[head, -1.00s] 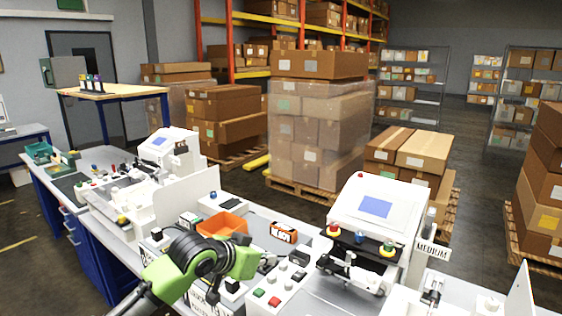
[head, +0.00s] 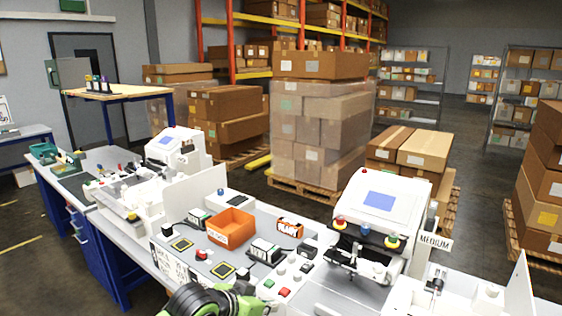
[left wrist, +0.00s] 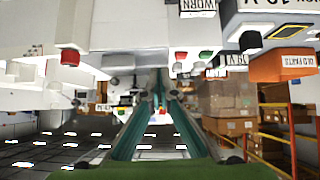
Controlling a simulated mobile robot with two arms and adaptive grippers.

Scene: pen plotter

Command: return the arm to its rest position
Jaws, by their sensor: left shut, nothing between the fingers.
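My left arm (head: 205,301) shows at the bottom edge of the head view, low in front of the bench, with its black and green joints partly cut off by the frame. In the left wrist view the teal fingers of my left gripper (left wrist: 159,80) run together, shut and empty. The wrist picture looks upside down, with the bench front along its top. In the head view the gripper's fingertips cannot be made out. My right gripper is not in view.
The bench holds an orange bin (head: 231,228), which also shows in the left wrist view (left wrist: 283,67), and a white plotter-like machine (head: 375,210) with coloured buttons. A white divider (head: 196,201) stands left of the bin. Stacked boxes (head: 318,125) stand behind the bench.

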